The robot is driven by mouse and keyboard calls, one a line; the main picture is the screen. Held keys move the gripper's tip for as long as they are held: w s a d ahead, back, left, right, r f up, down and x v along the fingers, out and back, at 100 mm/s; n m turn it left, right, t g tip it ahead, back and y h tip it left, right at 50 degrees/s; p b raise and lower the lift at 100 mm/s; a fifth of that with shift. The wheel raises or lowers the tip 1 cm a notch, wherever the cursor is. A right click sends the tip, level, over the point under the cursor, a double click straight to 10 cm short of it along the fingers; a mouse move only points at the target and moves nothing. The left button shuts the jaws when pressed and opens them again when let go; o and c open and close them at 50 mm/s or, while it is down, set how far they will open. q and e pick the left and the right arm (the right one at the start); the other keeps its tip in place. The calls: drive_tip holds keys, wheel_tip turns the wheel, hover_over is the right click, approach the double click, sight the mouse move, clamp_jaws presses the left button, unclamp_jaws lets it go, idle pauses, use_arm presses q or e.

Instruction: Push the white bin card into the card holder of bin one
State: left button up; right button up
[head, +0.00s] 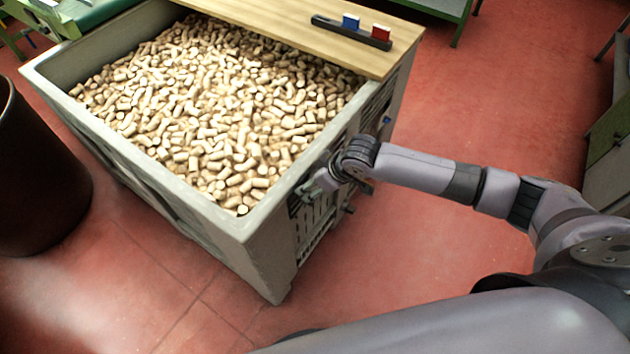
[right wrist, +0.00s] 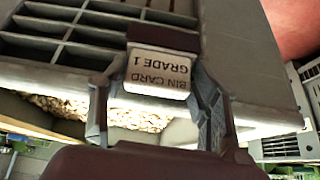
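The white bin card (right wrist: 158,70) shows in the right wrist view with its print "BIN CARD GRADE 1" upside down. My right gripper (right wrist: 159,85) has its fingers closed in on the card's two side edges. A dark brown piece (right wrist: 163,38), seemingly the card holder, sits directly against the card's far edge; how deep the card is in it I cannot tell. In the head view my right gripper (head: 308,190) is at the slatted side of the bin (head: 262,252), near its front corner; the card is too small to make out there. My left gripper is out of view.
The bin is full of cork stoppers (head: 215,110). A wooden board (head: 300,30) across its far end carries a dark rack (head: 350,34) with a blue and a red block. A dark round container (head: 35,180) stands at left. The red floor right of the bin is clear.

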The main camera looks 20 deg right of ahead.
drive_tip(key=o, duration=0.4)
drive_tip(key=shift+r, duration=0.1)
drive_tip(key=v, duration=1.2)
drive_tip(key=shift+s+d, duration=0.1)
